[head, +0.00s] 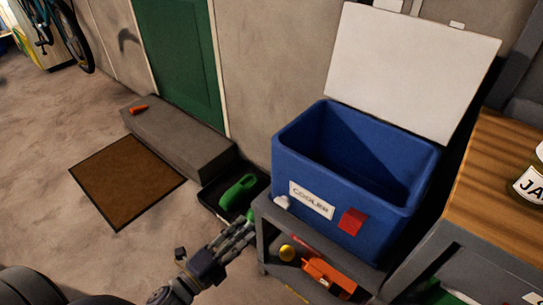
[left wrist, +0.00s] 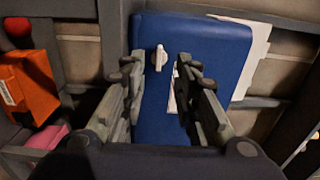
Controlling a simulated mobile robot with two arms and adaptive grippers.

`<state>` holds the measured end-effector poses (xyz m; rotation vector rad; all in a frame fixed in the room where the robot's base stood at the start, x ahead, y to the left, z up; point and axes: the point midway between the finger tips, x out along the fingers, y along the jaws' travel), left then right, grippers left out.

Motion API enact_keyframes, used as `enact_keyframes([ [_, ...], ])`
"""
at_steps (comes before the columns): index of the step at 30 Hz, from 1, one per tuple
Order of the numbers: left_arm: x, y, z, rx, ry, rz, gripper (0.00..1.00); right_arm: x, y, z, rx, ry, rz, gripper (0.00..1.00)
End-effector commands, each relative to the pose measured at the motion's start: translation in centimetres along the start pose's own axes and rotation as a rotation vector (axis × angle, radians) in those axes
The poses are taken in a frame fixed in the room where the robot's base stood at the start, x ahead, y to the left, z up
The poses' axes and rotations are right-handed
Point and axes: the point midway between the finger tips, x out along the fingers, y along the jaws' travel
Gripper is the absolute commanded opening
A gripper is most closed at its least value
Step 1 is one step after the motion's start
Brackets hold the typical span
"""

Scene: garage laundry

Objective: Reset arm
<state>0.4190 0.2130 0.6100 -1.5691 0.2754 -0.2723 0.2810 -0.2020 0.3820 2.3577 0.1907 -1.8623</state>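My left gripper (head: 243,228) is low in front of the grey shelf unit, beside the blue cooler's front left corner in the head view. In the left wrist view its two fingers (left wrist: 163,72) stand apart with nothing held between them. The blue cooler (head: 288,165) shows beyond the fingers there too (left wrist: 215,40). A small white piece (left wrist: 158,58) on the cooler shows between the fingertips, apart from them as far as I can tell. My right gripper is in neither view.
The cooler's white lid (head: 410,65) stands open. The grey shelf unit (head: 262,235) holds an orange object (head: 328,275) and a yellow ball (head: 287,252). A green watering can (head: 238,192) sits in a black tray by the grey step (head: 180,140). Floor at left is clear around a brown mat (head: 125,180).

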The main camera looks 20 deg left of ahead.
Motion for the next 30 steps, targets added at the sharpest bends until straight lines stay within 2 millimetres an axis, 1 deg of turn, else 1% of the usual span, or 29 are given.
enact_keyframes([
  [5, 0.1, 0.2, 0.2, -0.014, -0.013, 0.007, 0.28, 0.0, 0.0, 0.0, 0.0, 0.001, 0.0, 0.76],
  [8, 0.3, 1.0, 1.3, -0.086, -0.075, 0.036, 0.28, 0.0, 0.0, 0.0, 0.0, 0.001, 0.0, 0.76],
  [11, 0.5, 2.9, 3.1, -0.234, -0.194, 0.097, 0.28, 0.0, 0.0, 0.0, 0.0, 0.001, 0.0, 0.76],
  [12, 0.3, 4.0, 3.8, -0.31, -0.254, 0.13, 0.28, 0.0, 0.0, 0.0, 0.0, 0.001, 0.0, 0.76],
  [14, 0.0, 6.0, 4.7, -0.434, -0.348, 0.185, 0.28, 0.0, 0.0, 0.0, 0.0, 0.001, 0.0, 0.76],
  [15, -0.4, 7.5, 5.1, -0.516, -0.41, 0.225, 0.28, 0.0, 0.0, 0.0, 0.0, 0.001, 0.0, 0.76],
  [17, -1.2, 9.7, 5.3, -0.638, -0.503, 0.287, 0.28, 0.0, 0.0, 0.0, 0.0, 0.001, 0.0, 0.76],
  [18, -1.8, 11.2, 5.2, -0.719, -0.563, 0.33, 0.28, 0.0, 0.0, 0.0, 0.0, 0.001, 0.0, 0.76],
  [20, -2.9, 13.4, 4.8, -0.835, -0.652, 0.399, 0.28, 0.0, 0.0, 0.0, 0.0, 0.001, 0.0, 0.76],
  [21, -3.7, 14.8, 4.2, -0.908, -0.709, 0.446, 0.28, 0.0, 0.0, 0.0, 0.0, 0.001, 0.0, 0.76],
  [24, -5.8, 17.8, 2.4, -1.063, -0.838, 0.559, 0.28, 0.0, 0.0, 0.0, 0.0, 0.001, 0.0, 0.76],
  [27, -7.7, 19.8, 0.4, -1.179, -0.943, 0.659, 0.28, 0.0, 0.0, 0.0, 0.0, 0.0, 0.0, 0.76],
  [30, -9.5, 21.3, -1.7, -1.268, -1.033, 0.753, 0.28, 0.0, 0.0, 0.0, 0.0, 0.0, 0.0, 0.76],
])
